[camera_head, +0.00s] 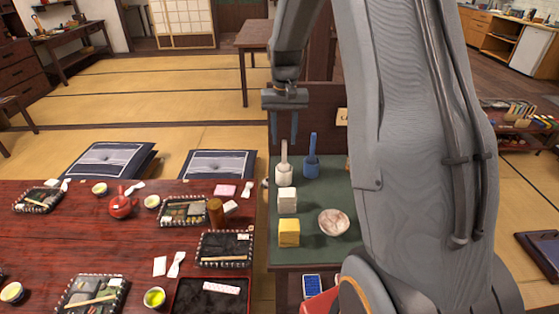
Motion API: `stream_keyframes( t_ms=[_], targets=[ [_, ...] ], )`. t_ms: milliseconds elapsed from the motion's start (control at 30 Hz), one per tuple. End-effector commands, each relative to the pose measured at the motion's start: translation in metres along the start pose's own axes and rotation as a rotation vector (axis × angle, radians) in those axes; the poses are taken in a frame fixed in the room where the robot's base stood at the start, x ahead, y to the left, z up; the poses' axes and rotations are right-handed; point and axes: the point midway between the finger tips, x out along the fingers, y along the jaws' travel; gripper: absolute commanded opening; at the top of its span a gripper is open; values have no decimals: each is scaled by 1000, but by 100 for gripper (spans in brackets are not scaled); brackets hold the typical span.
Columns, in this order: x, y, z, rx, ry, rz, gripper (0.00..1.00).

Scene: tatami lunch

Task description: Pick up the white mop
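The white mop (284,175) stands upright near the far left corner of the green-topped table (328,252), with its short handle pointing up. A similar blue mop (311,168) stands just to its right. My gripper (284,138) hangs pointing down, its two bluish fingers spread apart with nothing visible between them. The exact gap in height and depth is hard to tell.
A white block (287,200), a yellow block (289,233) and a round pinkish dish (334,222) sit nearer on the green table. My arm hides its right side. A dark red table (140,235) set with trays, cups and a red teapot (121,206) stands to the left.

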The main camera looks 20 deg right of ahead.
Motion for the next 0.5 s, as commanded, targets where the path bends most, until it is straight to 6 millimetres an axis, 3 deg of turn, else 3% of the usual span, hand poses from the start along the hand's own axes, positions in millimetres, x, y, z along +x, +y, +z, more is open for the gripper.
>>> stream_keyframes(
  t_ms=[500],
  targets=[
    [53, 2, 3, 4, -5, 1, 35]
  ],
)
